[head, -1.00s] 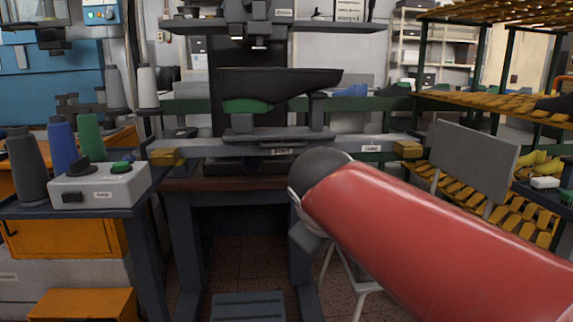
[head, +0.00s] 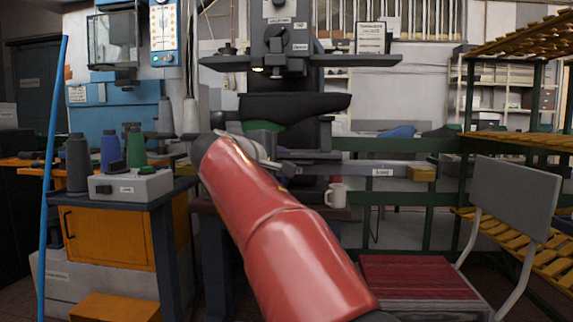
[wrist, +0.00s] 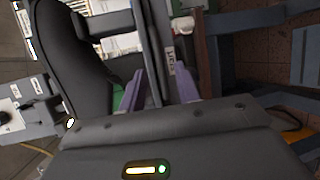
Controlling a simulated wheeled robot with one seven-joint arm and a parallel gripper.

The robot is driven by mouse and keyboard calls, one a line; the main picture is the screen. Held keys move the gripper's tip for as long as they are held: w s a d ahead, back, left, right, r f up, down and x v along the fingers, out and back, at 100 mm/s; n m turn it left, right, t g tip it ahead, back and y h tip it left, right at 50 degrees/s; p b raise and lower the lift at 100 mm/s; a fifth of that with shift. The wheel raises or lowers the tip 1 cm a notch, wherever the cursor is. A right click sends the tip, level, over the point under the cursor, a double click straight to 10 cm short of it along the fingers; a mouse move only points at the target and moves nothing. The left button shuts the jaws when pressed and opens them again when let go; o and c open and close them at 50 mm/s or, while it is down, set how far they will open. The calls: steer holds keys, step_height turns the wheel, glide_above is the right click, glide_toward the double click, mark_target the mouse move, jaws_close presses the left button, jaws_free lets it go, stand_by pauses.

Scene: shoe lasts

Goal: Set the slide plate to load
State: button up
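The slide plate (head: 345,170) is a long grey bar across the front of the press. A black shoe last (head: 295,106) over a green piece (head: 262,126) is above the plate.
A white mug (head: 336,195) stands on the press table right of my arm. A chair with a red seat (head: 415,277) is at the front right. A side table with thread cones and a control box (head: 130,185) is at left. A blue pole (head: 53,160) stands far left.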

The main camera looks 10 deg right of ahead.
mark_target(293, 159)
steer(key=shift+x, duration=1.2)
jaws_close()
